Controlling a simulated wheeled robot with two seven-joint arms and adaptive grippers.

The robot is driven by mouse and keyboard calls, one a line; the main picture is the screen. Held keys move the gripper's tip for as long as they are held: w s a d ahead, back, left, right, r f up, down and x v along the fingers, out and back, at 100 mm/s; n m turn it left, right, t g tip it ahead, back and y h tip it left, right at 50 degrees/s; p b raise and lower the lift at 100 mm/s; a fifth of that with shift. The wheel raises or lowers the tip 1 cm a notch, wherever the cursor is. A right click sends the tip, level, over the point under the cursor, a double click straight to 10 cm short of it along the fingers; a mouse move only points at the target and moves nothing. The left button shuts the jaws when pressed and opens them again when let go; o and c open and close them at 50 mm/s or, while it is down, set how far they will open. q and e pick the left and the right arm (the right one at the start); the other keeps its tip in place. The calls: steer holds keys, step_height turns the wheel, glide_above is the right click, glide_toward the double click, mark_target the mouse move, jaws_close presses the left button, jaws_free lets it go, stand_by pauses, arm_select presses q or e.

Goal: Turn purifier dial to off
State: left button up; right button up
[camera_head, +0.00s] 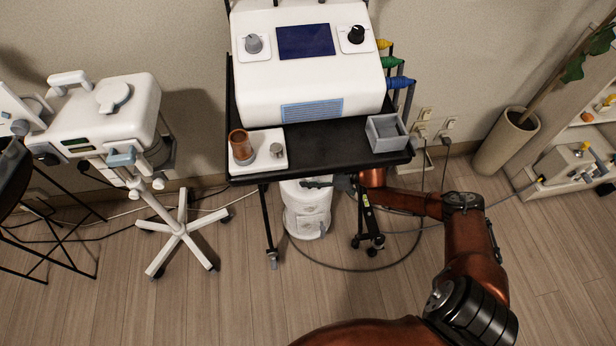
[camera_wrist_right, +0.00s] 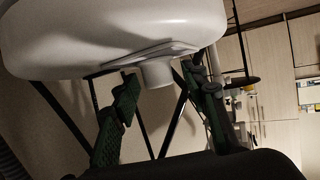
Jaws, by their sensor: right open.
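The purifier appears to be the white, rounded unit (camera_head: 306,218) on the floor under the black cart; the cart hides its top. In the right wrist view, a white rounded body (camera_wrist_right: 120,30) fills the upper left, and a short white cylindrical dial (camera_wrist_right: 157,75) sticks out of it. My right gripper (camera_wrist_right: 161,82) is open, with one dark green finger on each side of the dial. Whether either finger touches it, I cannot tell. In the head view this gripper (camera_head: 330,184) is at the purifier's upper right, just below the cart. My left gripper is out of view.
The black cart (camera_head: 330,148) carries a white machine (camera_head: 310,85) with two knobs, an amber jar (camera_head: 241,146) and a grey tray (camera_head: 386,133). A white device on a wheeled stand (camera_head: 176,222) is at left. Cables run across the floor. A planter (camera_head: 506,140) stands at right.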

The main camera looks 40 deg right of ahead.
steer(key=v, duration=1.1)
steer(key=shift+s+d+r, duration=0.15)
steer(key=shift+s+r, duration=0.05)
steer(key=shift+s, duration=0.05)
steer(key=shift+f, duration=0.1)
